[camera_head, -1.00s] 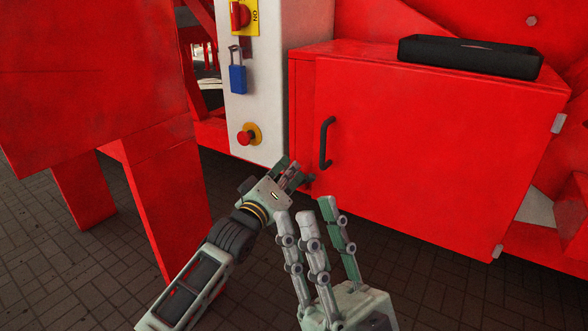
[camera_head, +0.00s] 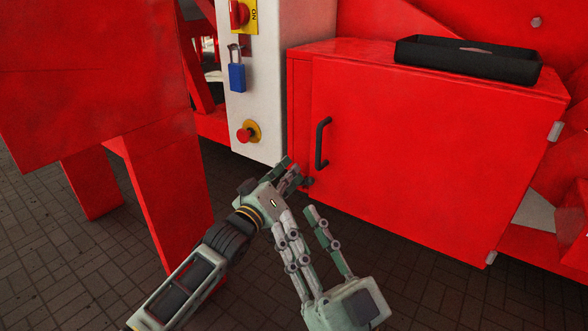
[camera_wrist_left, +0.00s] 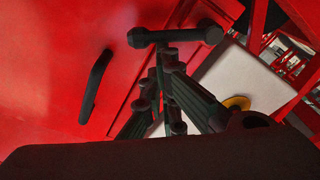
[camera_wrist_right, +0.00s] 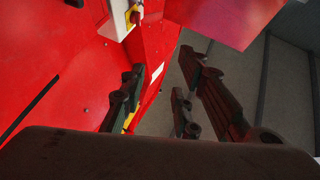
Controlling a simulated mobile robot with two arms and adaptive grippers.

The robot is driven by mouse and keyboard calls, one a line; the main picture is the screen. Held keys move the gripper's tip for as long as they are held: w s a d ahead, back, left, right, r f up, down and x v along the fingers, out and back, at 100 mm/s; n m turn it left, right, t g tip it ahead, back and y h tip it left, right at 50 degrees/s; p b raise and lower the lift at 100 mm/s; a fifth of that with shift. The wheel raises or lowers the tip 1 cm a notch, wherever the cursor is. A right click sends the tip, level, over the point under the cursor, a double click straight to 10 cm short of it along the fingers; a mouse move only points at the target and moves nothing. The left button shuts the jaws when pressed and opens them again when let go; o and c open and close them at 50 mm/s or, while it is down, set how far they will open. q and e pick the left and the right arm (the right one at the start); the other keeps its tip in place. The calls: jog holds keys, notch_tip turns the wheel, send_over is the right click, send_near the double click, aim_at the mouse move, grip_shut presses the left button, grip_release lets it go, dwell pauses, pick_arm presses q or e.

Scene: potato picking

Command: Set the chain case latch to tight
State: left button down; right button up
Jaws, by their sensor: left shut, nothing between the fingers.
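The red chain case (camera_head: 420,150) stands closed, with a black bar handle (camera_head: 322,143) on its door; the handle also shows in the left wrist view (camera_wrist_left: 95,87). A black latch (camera_wrist_left: 190,36) with a bar-shaped grip sits below the handle. In the head view only a small dark part of the latch (camera_head: 308,182) shows beside my left gripper (camera_head: 291,170). My left gripper is shut and empty, its fingertips (camera_wrist_left: 163,58) right at the latch bar; I cannot tell whether they touch. My right gripper (camera_head: 296,213) is open and empty, in front of the case.
A white control post (camera_head: 270,110) left of the case carries a red switch (camera_head: 238,14), a blue padlock (camera_head: 237,77) and a red stop button (camera_head: 245,134). A black tray (camera_head: 468,60) lies on the case. Red machine legs (camera_head: 165,195) stand left. Paved floor (camera_head: 430,290) is clear.

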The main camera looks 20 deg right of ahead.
aim_at(306, 180)
pick_arm(q)
jog(key=m, duration=0.1)
jog(key=s+d+m, duration=0.1)
jog(key=f+m, duration=0.1)
jog(key=m, duration=0.1)
jog(key=shift+s+d+f+g+h+p, duration=0.1)
jog(key=shift+s+d+g+h+p, duration=0.05)
jog(key=shift+s+g+h+p, duration=0.2)
jog(key=shift+s+d+f+m, duration=0.15)
jog(key=shift+f+m, duration=0.15)
jog(key=shift+m, duration=0.4)
jog(key=shift+s+d+f+m, duration=0.15)
jog(key=shift+f+m, duration=0.1)
jog(key=shift+m, duration=0.45)
pick_arm(e)
jog(key=shift+w+d+f+g+h, duration=0.1)
jog(key=shift+w+f+g+h, duration=0.15)
jog(key=shift+f+g, duration=0.35)
jog(key=shift+w+d+f+g+h, duration=0.15)
jog(key=shift+w+f+g, duration=0.15)
jog(key=shift+f, duration=0.6)
jog(key=shift+w+d+f+g+h, duration=0.1)
jog(key=shift+w+f+g+h, duration=0.2)
jog(key=shift+f, duration=0.45)
pick_arm(q)
jog(key=shift+a, duration=0.1)
